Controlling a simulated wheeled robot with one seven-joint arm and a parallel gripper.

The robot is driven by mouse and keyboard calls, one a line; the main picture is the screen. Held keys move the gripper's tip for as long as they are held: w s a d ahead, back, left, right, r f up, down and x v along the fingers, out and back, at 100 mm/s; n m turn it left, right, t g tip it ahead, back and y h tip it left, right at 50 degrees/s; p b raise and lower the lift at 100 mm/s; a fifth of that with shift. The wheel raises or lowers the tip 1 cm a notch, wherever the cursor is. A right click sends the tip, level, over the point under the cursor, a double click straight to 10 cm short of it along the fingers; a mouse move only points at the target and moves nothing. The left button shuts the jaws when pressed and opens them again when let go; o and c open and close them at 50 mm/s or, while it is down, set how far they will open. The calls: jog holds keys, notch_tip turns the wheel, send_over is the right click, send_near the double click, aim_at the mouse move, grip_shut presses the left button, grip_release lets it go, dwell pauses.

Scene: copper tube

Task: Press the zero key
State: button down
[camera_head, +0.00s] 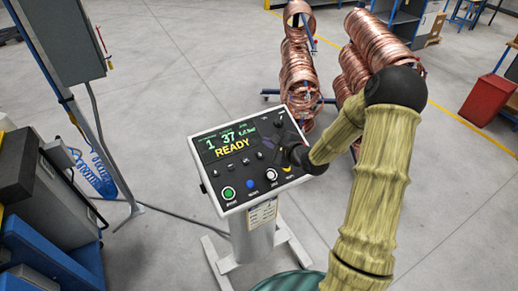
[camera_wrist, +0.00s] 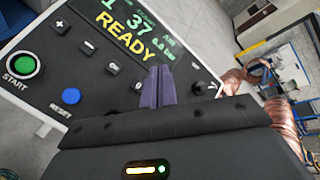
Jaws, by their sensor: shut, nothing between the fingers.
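The control panel (camera_head: 205,150) stands on a white pedestal and its screen reads READY with 1 and 37. A row of small dark keys runs below the screen. In the wrist view the plus key (camera_wrist: 60,26) and minus key (camera_wrist: 88,46) are clear. A key at the row's right end (camera_wrist: 138,87), possibly the zero key, sits just left of my fingers and its label is too small to read surely. My gripper (camera_wrist: 158,72) is shut and empty, its purple fingers over the panel face. I cannot tell whether the tips touch it. In the head view my wrist hides the panel's right side.
A green START button (camera_wrist: 22,66) and a blue RESET button (camera_wrist: 70,96) lie below the keys. Copper coils (camera_head: 300,65) stand on racks behind the panel. A grey cabinet (camera_head: 70,40) is at left.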

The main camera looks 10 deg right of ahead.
aim_at(260, 155)
jog(key=shift+s+d+r, duration=0.1)
jog(key=shift+s, duration=0.05)
jog(key=shift+d, duration=0.2)
jog(key=shift+f+b, duration=0.2)
jog(key=shift+b, duration=0.1)
jog(key=f+b, duration=0.1)
jog(key=b, duration=0.1)
jog(key=w+f+b, duration=0.1)
jog(key=f+b, duration=0.1)
jog(key=w+a+f+b, duration=0.1)
jog(key=f+b, duration=0.1)
jog(key=shift+w+f, duration=0.1)
jog(key=shift+f, duration=0.1)
jog(key=shift+w+a+f+b, duration=0.1)
jog(key=shift+w+f+b, duration=0.2)
jog(key=shift+f, duration=0.3)
jog(key=shift+w+a+f+b, duration=0.15)
jog(key=shift+w+f, duration=0.15)
jog(key=shift+f, duration=0.25)
jog(key=shift+f, duration=0.1)
dwell(0.7)
jog(key=shift+w+f, duration=0.2)
jog(key=shift+f, duration=0.1)
